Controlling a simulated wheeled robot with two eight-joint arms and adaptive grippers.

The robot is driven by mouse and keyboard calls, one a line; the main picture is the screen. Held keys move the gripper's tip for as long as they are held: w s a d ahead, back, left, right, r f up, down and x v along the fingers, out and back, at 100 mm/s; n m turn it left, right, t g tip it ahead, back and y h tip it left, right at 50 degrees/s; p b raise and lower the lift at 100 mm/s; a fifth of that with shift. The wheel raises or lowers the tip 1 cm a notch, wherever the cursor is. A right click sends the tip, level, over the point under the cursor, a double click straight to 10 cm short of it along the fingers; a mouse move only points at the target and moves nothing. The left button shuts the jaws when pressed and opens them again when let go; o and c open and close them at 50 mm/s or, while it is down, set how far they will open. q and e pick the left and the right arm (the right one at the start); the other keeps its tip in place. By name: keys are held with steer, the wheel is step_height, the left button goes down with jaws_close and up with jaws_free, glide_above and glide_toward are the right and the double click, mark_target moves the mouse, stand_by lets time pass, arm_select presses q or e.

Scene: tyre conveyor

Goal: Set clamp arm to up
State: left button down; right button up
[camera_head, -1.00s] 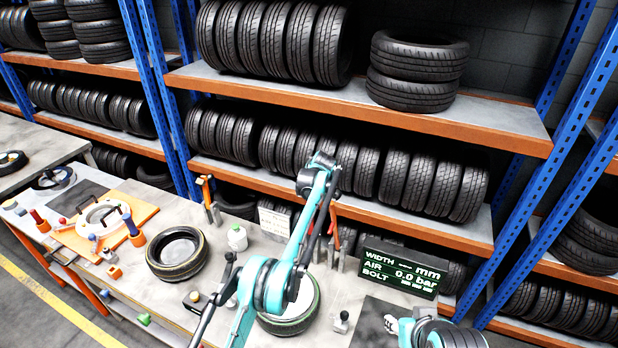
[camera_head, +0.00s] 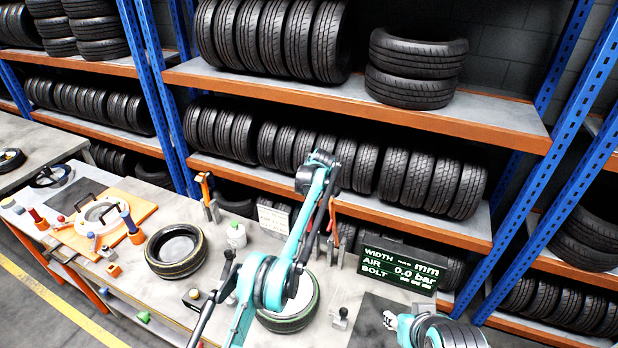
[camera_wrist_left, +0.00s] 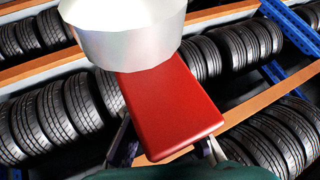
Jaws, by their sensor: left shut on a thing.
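In the left wrist view a broad red bar (camera_wrist_left: 170,105) runs up from between the dark fingers of my left gripper (camera_wrist_left: 165,148). The gripper is shut on the bar near its lower end. A pale metal cylinder (camera_wrist_left: 122,30) covers the bar's upper end. In the head view my teal left arm rises over the bench, and its fingers are hidden or too small to make out. A small red piece (camera_head: 333,215) shows beside the arm, above grey uprights (camera_head: 338,254). My right arm is at the bottom right, and its finger state is unclear.
The bench (camera_head: 215,270) holds a tyre (camera_head: 176,250), another tyre (camera_head: 293,305) partly behind my arm, and an orange board (camera_head: 140,208) with a ring fixture. A display (camera_head: 398,268) stands right of my left arm. Loaded tyre shelves (camera_head: 350,95) rise behind.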

arm_select(q)
steer(key=shift+d+r, duration=0.25)
steer(key=shift+d, duration=0.15)
steer(key=c, duration=1.3)
jaws_free()
steer(key=shift+d, duration=0.15)
steer(key=shift+o, duration=0.4)
steer(key=shift+s+d+r, duration=0.15)
steer(key=shift+s+d, duration=0.05)
steer(key=shift+s, duration=0.1)
steer(key=v, duration=1.1)
steer(key=shift+s+a+r, duration=0.2)
steer(key=shift+a, duration=0.15)
